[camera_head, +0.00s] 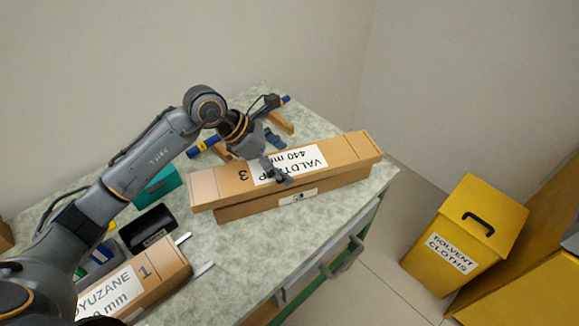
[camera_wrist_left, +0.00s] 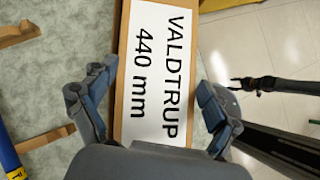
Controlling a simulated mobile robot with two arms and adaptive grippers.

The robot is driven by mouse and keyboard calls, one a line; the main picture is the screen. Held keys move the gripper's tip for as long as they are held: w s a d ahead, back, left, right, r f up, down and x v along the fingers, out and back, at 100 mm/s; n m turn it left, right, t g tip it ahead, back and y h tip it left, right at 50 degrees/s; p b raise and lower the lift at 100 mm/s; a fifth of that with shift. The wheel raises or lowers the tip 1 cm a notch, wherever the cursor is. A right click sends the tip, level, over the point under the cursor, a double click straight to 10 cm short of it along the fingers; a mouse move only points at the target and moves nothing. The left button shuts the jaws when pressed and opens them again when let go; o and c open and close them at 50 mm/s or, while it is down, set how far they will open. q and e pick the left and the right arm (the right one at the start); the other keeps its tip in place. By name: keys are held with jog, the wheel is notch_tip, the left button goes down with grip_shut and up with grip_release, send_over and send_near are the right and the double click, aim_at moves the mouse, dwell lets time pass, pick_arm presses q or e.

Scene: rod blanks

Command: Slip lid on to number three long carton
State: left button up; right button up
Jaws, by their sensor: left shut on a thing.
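A dark gripper-like part, perhaps my right gripper (camera_wrist_left: 262,83), shows beyond the lid.
The number one carton (camera_head: 159,272) lies at the table's near left. A black bin (camera_head: 148,230) and a teal box (camera_head: 158,186) stand behind it. A yellow solvent-cloths bin (camera_head: 465,235) stands on the floor right.

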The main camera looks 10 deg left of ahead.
aim_at(265, 155)
pick_arm(q)
jog(key=w+f, duration=0.2)
jog(key=f, duration=0.1)
jog(key=w+f, duration=0.2)
jog(key=shift+d+f+p, duration=0.1)
jog(key=shift+d+p, duration=0.15)
jog(key=shift+p, duration=0.1)
notch_tip(265, 155, down, 3)
jog(key=shift+s+f+p, duration=0.1)
jog(key=shift+s+p, duration=0.05)
jog(key=shift+p, duration=0.55)
jog(key=shift+c, duration=1.4)
jog(key=shift+s+f, duration=0.15)
jog(key=shift+f, duration=0.15)
jog(key=shift+c, duration=0.7)
jog(key=o, duration=1.1)
jog(key=shift+f, duration=0.1)
jog(key=shift+o, duration=0.8)
jog(key=shift+w, duration=0.3)
jog(key=shift+a+r, duration=0.1)
jog(key=shift+r, duration=0.2)
jog(key=b+v, duration=0.2)
jog(key=v, duration=1)
jog(key=shift+w+r, duration=0.1)
